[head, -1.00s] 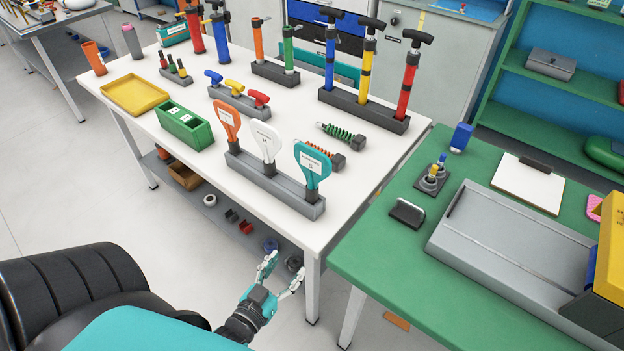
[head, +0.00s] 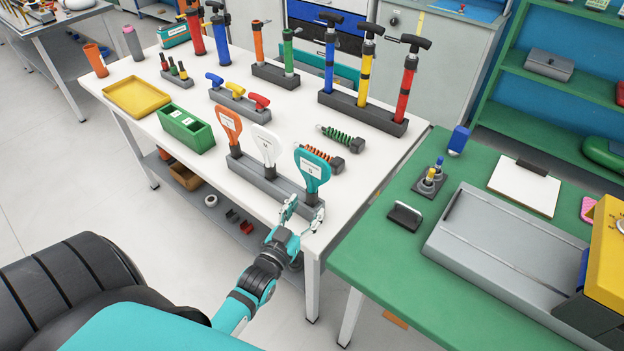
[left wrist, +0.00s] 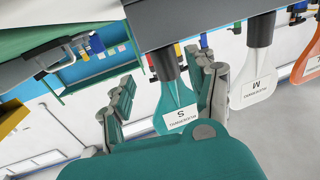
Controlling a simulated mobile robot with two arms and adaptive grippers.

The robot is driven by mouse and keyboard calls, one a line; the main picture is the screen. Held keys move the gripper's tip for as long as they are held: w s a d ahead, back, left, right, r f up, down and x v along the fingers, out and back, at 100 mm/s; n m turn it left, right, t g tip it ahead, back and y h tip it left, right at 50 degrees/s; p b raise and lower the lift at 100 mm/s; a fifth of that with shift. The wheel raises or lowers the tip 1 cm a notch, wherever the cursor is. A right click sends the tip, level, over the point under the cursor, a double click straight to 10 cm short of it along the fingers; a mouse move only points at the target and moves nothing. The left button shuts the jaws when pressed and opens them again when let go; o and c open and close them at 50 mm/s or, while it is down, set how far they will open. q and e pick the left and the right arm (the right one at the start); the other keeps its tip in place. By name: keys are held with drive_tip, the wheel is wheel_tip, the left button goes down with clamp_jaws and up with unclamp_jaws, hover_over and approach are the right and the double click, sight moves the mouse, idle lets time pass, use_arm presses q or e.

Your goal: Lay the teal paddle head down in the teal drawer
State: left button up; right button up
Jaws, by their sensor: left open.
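The teal paddle (head: 313,170) stands head up at the right end of a grey rack (head: 262,180) on the white table, with a white label on its head. It also shows in the left wrist view (left wrist: 176,98), its label marked S. My left gripper (head: 304,212) is open at the table's near edge, just in front of the teal paddle. In the left wrist view the fingers (left wrist: 165,92) are spread and the paddle appears between them, not gripped. A teal drawer front (head: 346,77) shows behind the white table, mostly hidden; I cannot see inside. My right gripper is out of view.
An orange paddle (head: 229,125) and a white paddle (head: 267,143) stand in the same rack. Two springs (head: 343,138) lie behind it. Tall pumps (head: 366,65) stand at the back. A green table (head: 385,255) with a grey tray (head: 505,245) is at the right.

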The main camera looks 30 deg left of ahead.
sight(309, 199)
use_arm(q)
drive_tip(key=shift+w+a+r, duration=0.15)
drive_tip(key=shift+w, duration=0.3)
drive_tip(key=w, duration=0.1)
drive_tip(key=w+a+p, duration=0.1)
drive_tip(key=w, duration=0.1)
drive_tip(key=shift+w, duration=0.6)
drive_tip(key=shift+s, duration=0.1)
drive_tip(key=shift+c, duration=1.2)
clamp_jaws()
